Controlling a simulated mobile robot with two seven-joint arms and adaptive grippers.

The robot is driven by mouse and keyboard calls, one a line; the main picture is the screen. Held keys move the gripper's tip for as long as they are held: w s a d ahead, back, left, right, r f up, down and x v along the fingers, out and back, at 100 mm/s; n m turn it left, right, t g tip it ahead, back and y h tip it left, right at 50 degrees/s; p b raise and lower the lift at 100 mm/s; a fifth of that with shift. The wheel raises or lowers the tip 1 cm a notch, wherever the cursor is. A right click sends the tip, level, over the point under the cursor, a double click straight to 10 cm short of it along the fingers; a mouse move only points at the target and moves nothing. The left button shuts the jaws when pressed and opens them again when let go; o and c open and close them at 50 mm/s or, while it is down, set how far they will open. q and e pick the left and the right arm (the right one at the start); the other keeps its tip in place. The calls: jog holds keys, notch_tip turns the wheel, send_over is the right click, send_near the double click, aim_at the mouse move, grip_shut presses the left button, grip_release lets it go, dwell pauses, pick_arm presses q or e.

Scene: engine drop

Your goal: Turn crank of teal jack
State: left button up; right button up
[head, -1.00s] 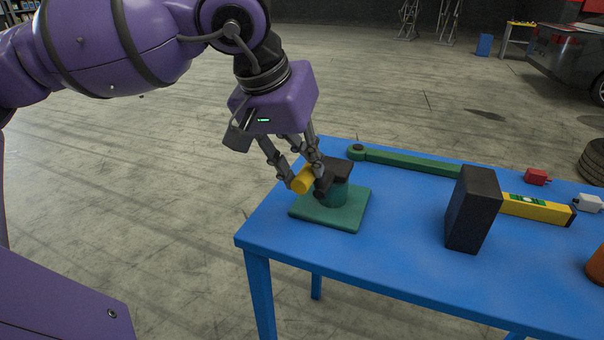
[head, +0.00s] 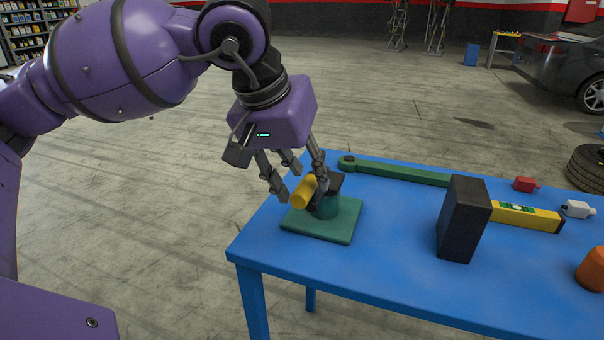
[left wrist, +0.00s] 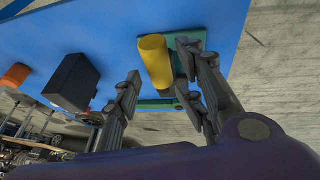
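The teal jack (head: 323,219) stands near the left end of the blue table, with a square teal base and a black top. Its crank has a yellow handle (head: 304,191) on the side towards my left gripper (head: 299,187). The fingers are open and spread on either side of the handle, and the right-hand finger partly hides the jack's top. In the left wrist view, the yellow handle (left wrist: 155,62) lies between the spread fingers (left wrist: 160,78), with a gap to the left finger. Contact with the right-hand fingers is unclear. My right gripper is not in view.
A black block (head: 464,220) stands upright right of the jack. Behind lie a long green tool (head: 405,172) and a yellow level (head: 525,216). A red part (head: 525,184), a white part (head: 575,208) and an orange object (head: 592,268) are farther right. The blue table (head: 390,275) is clear in front.

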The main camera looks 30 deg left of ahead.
pick_arm(q)
jog(key=shift+o, duration=0.2)
jog(key=v, duration=1.2)
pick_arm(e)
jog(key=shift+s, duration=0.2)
